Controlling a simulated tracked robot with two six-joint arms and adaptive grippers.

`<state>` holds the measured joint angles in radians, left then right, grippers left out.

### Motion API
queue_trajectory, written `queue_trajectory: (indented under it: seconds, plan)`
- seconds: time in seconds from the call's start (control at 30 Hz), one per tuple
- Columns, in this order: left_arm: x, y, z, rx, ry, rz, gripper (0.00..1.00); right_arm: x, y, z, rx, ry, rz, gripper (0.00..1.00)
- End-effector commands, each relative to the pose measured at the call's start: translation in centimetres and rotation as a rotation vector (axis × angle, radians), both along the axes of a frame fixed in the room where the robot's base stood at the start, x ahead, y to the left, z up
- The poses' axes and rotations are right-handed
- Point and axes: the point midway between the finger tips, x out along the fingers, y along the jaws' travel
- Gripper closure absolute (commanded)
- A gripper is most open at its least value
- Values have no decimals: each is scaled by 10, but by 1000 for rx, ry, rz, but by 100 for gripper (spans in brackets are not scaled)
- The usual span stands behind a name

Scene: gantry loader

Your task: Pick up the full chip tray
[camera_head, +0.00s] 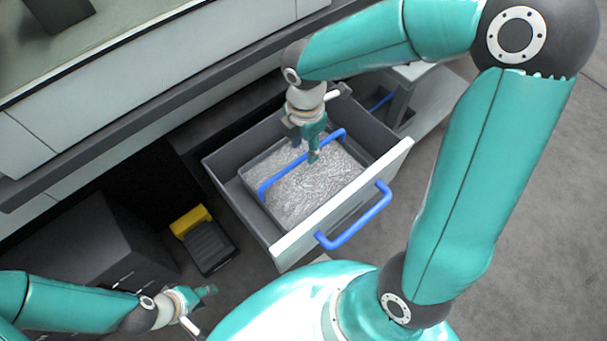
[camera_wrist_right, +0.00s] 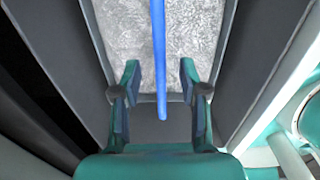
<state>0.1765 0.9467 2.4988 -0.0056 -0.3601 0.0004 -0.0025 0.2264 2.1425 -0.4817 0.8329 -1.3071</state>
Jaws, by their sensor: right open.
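The full chip tray (camera_head: 284,212), grey and heaped with silvery chips, sits inside an open drawer with a pale front (camera_head: 345,203). A blue bar handle (camera_head: 281,176) spans the tray from side to side. My right gripper (camera_head: 306,155) is over the tray at the handle. In the right wrist view the open fingers (camera_wrist_right: 160,78) stand on either side of the blue handle (camera_wrist_right: 159,45), with gaps to it. The chips (camera_wrist_right: 195,28) show beyond. My left gripper (camera_head: 205,305) is low at the left, away from the tray; its jaw state is unclear.
The drawer front carries its own blue handle (camera_head: 357,222). Drawer walls stand close around the tray. A black and yellow item (camera_head: 204,240) lies on the floor left of the drawer. A dark cabinet (camera_head: 90,235) stands at the left. The floor at the right is open.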

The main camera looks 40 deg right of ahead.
Motion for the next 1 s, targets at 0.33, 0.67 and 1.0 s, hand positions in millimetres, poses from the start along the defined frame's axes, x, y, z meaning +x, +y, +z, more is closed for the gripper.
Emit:
queue_trajectory:
  seconds: [0.33,0.67,1.0]
  plan:
    - [0,0,-18,0,0,0,60,0,1,-44,1,2,1,57]
    - [0,0,-17,0,0,0,60,0,1,-45,1,1,0,70]
    - [0,0,-17,0,0,0,60,0,1,-44,1,1,0,100]
